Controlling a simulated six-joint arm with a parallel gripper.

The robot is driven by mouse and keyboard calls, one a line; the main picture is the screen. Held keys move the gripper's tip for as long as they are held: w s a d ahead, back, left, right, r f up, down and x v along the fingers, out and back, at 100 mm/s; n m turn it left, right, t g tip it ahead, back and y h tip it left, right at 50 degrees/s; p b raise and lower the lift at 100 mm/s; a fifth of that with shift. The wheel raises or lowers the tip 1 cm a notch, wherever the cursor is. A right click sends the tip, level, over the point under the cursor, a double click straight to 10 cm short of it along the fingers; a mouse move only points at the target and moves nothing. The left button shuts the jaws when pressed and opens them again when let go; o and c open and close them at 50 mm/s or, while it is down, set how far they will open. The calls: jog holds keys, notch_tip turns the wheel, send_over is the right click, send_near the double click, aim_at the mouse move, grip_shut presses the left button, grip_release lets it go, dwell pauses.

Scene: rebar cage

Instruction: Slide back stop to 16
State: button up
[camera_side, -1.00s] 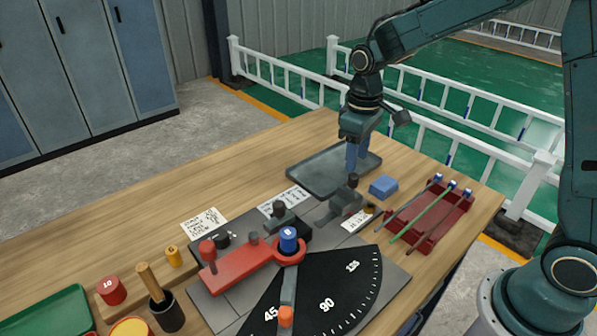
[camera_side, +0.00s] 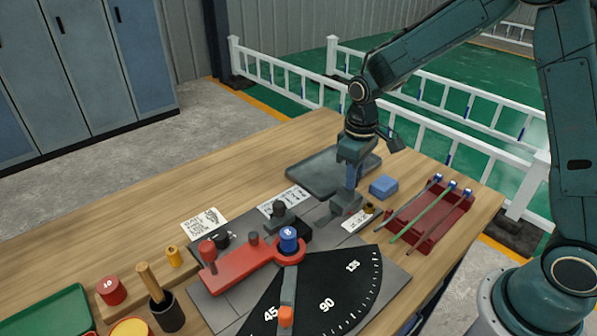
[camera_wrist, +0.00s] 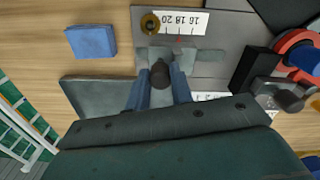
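The back stop (camera_wrist: 205,56) is a grey metal block with a dark upright knob (camera_wrist: 160,73), on the grey plate at the work's far end. A white scale strip (camera_wrist: 183,22) marked 16, 18 and 20 lies beside it; a small red mark shows at the strip's edge, but I cannot read the exact setting. My gripper (camera_side: 350,190) is low over the stop. In the wrist view its blue fingers (camera_wrist: 160,87) stand on either side of the knob, seemingly with small gaps. The fingers hide part of the stop in the side view.
A brass ring-shaped part (camera_wrist: 150,23) is at the strip's end. A blue block (camera_side: 383,187) and a red rack (camera_side: 432,216) with rods are to the right. A grey tray (camera_side: 312,178) lies behind. The red bending arm (camera_side: 238,268) and black angle dial (camera_side: 335,290) are in front.

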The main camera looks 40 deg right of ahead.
aim_at(345, 190)
grip_shut()
jog(key=shift+a, duration=1.25)
jog(key=o, duration=0.8)
grip_release()
jog(key=shift+c, duration=0.2)
jog(key=shift+r, duration=0.1)
notch_tip(345, 190, up, 14)
